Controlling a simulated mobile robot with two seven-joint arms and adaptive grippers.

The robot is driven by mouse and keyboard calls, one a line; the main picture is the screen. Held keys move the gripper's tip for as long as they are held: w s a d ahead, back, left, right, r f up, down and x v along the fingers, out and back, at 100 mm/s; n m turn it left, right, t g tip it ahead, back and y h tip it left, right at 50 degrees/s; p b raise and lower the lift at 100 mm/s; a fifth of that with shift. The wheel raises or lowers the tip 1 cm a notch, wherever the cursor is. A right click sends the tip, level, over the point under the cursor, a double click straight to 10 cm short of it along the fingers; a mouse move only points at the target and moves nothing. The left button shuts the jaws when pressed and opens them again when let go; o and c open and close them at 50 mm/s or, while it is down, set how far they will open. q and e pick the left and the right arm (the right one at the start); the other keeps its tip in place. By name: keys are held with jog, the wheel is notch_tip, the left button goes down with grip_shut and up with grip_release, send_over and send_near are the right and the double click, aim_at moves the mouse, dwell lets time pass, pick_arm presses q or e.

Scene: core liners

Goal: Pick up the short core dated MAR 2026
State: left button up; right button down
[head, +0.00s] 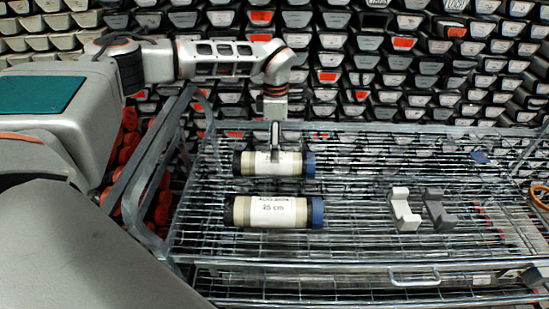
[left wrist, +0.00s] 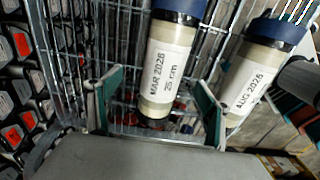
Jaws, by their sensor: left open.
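The core dated MAR 2026 (head: 255,164) is a pale cylinder with a white label and a blue end cap. It lies on the wire rack, the farther of two cores in the head view. In the left wrist view its label (left wrist: 166,72) reads MAR 2026, 25 cm. My left gripper (head: 275,153) points down over its middle. Its green-padded fingers (left wrist: 158,82) are open, one on each side of the core; I cannot tell whether they touch it. The core dated AUG 2026 (head: 265,211) lies nearer, roughly parallel; it also shows in the left wrist view (left wrist: 250,78). My right gripper is not in view.
The wire rack (head: 350,190) has metal rails around it. A light grey bracket (head: 403,213) and a dark grey bracket (head: 438,212) stand right of the cores. Stacked grey trays fill the back. The rack's middle right is mostly clear.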

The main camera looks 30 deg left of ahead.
pick_arm(q)
jog(key=f, duration=0.5)
jog(key=s+f, duration=0.1)
jog(key=f, duration=0.1)
jog(key=shift+f+p, duration=0.3)
jog(key=shift+p, duration=0.05)
jog(key=c, duration=1.8)
jog(key=shift+w+r, duration=0.15)
jog(key=shift+w, duration=0.05)
jog(key=c, duration=0.4)
jog(key=shift+r, duration=0.1)
